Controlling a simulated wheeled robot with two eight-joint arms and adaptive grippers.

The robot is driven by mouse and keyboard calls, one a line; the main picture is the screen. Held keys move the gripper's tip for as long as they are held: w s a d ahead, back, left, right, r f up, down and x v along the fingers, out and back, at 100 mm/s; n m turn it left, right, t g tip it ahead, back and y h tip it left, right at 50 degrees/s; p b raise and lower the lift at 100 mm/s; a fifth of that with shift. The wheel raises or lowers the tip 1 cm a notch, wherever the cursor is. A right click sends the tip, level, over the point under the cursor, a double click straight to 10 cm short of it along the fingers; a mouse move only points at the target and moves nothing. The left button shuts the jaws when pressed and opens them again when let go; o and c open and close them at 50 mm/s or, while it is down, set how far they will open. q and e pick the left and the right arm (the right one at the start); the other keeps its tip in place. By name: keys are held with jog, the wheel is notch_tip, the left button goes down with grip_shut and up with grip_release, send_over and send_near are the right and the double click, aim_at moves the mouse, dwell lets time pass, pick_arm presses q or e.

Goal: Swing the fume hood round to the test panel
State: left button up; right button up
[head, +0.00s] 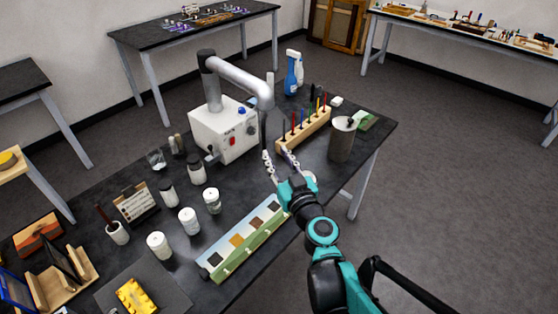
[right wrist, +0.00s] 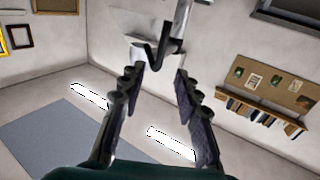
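The fume hood is a grey jointed pipe (head: 238,76) on a white box (head: 224,130); its outlet end hangs down at the right. A dark handle (head: 263,127) hangs below that end. The test panel (head: 243,240), a long pale board with coloured squares and a green front, lies near the table's front edge. My right gripper (head: 278,154) points up the table, just below the handle. In the right wrist view its fingers (right wrist: 158,78) are apart, and the dark bent handle (right wrist: 160,52) shows at or just beyond the tips. I cannot tell if they touch. My left gripper is not in view.
A rack of coloured pens (head: 304,130) and a grey canister (head: 341,139) stand right of the gripper. White-lidded jars (head: 189,220) stand left of the panel. A blue spray bottle (head: 293,72) stands behind. The black tabletop between hood and panel is mostly clear.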

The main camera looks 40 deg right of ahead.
jog(key=shift+s+a, duration=0.2)
jog(key=shift+s, duration=0.45)
jog(key=a+f+n+g+y+b, duration=0.1)
jog(key=a+f+n+g+y, duration=0.2)
jog(key=a, duration=0.5)
jog(key=a+f+n+g+y, duration=0.15)
jog(key=a+f+y, duration=0.3)
jog(key=a, duration=0.45)
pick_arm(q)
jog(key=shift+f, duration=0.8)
pick_arm(e)
jog(key=s+d+f+m+g+h, duration=0.1)
jog(key=s+f+g+h, duration=0.2)
jog(key=s+f+g, duration=0.2)
jog(key=shift+s+f+g, duration=0.3)
jog(key=shift+s+g, duration=0.15)
jog(key=shift+s, duration=0.75)
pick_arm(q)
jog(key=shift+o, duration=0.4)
pick_arm(e)
jog(key=shift+m, duration=0.25)
